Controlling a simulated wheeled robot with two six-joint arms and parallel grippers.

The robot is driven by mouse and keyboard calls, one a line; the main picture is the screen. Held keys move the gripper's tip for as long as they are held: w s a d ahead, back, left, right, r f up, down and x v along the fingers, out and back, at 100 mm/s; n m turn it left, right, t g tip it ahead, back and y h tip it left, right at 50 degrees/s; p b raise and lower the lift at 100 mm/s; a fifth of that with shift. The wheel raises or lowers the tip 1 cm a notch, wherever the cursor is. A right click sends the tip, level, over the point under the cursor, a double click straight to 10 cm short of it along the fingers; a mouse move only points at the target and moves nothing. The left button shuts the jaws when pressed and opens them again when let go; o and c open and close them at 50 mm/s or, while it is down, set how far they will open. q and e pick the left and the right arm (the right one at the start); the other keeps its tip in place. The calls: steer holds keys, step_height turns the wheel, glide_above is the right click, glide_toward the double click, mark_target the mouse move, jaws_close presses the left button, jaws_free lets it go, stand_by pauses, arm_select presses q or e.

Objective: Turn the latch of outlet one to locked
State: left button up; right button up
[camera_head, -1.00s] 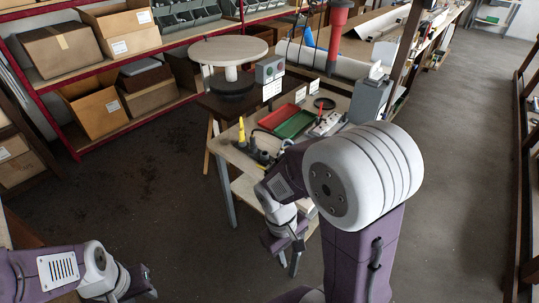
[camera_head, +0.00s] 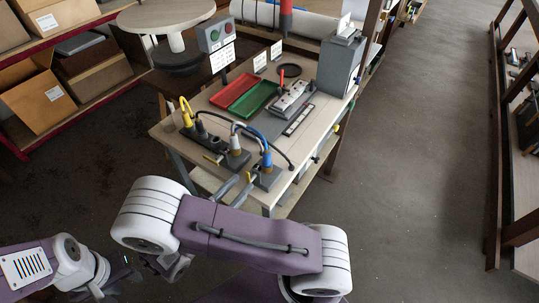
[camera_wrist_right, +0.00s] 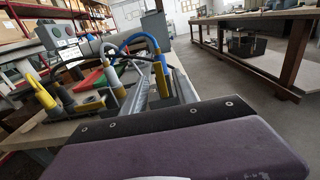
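A row of dark grey outlet blocks stands along the table's front edge. The left block (camera_head: 200,130) has a yellow plug (camera_head: 186,112), the middle block (camera_head: 234,158) a white-grey plug (camera_head: 236,145), and the right block (camera_head: 267,178) a blue plug (camera_head: 266,160). Small yellow latch levers show beside the blocks, one at the middle block's left (camera_head: 213,158) and one near the right block (camera_head: 249,176). I cannot read which is outlet one. My right gripper (camera_head: 246,180) is open, its two grey fingers just in front of the middle and right blocks; contact is unclear. My left gripper (camera_head: 120,280) is low left, partly hidden.
A button box (camera_head: 215,35) stands at the back left. Cables arch over the outlets. Floor to the right is clear.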

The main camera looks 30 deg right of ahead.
mark_target(247, 176)
steer(key=shift+s+a+r, duration=0.1)
steer(key=shift+a, duration=0.2)
steer(key=shift+r, duration=0.35)
steer(key=x, duration=0.7)
steer(key=shift+d+f, duration=0.2)
steer(key=shift+w+d+r, duration=0.1)
steer(key=shift+w+d, duration=0.1)
arm_select(q)
steer(key=shift+s+a+r, duration=0.1)
steer(key=shift+s+a, duration=0.2)
steer(key=shift+a, duration=0.5)
arm_select(e)
steer(key=shift+d, duration=0.1)
arm_select(q)
steer(key=shift+d, duration=0.1)
arm_select(e)
jaws_close()
